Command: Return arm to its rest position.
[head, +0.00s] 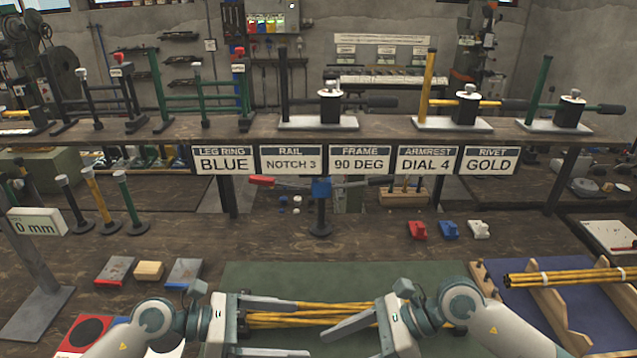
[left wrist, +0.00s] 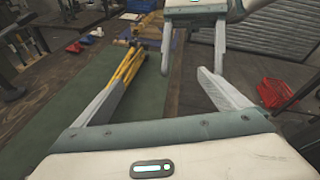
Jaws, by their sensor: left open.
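My left gripper (head: 306,331) is open low at the front of the bench, its two fingers pointing right, over the green mat (head: 250,277). It also shows in the left wrist view (left wrist: 175,95) with its fingers wide apart and no object clasped. A bundle of yellow rods (head: 312,314) lies at the mat between the two grippers; whether it touches a finger I cannot tell. My right gripper (head: 345,325) faces the left one from the right. In the left wrist view its two fingers (left wrist: 192,68) stand apart. Part of it is hidden in the head view.
More yellow rods (head: 570,276) rest on a wooden rack (head: 548,310) at right. Red, blue and white blocks (head: 449,230) sit behind. A blue-and-red clamp on a post (head: 320,205) stands mid-bench. Small trays (head: 114,270) lie at left. A shelf with signs (head: 360,160) spans the back.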

